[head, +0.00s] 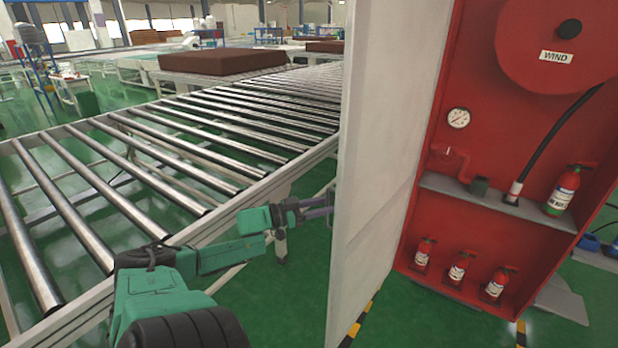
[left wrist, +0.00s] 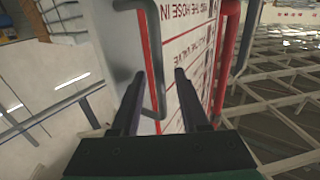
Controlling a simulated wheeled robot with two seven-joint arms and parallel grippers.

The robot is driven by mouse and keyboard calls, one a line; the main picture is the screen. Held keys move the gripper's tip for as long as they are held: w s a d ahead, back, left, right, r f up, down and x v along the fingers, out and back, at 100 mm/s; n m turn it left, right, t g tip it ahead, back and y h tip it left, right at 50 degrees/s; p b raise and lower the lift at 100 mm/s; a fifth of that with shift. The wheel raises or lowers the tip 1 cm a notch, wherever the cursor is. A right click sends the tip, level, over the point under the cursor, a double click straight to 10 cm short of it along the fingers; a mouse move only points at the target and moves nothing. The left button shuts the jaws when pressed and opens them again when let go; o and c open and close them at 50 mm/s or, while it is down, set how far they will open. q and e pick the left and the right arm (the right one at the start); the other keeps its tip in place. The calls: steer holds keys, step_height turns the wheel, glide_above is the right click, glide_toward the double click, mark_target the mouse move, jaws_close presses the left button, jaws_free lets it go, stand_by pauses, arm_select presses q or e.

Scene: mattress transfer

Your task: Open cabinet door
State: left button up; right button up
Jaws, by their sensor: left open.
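The cabinet door (head: 378,130) is a tall white panel, standing open and swung out from the red cabinet (head: 490,110). My left gripper (head: 325,208) is at the door's outer side, low on the panel, on the left in the head view. In the left wrist view the gripper (left wrist: 160,80) has its two dark fingers apart, with the grey bar handle (left wrist: 155,50) showing between them. Whether a finger touches the handle I cannot tell. The door's face (left wrist: 188,50) carries red lettering. My right gripper is not in view.
The cabinet holds a hose reel (head: 545,45), a gauge (head: 458,118) and several small extinguishers (head: 458,268). A roller conveyor (head: 180,140) runs close behind my left arm. A brown mattress (head: 220,61) lies farther back. Green floor (head: 290,310) is clear left of the door.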

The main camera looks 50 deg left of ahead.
arm_select(q)
steer(key=v, duration=1.3)
steer(key=shift+s+a+p, duration=0.15)
steer(key=shift+s+p, duration=0.15)
steer(key=shift+p, duration=0.1)
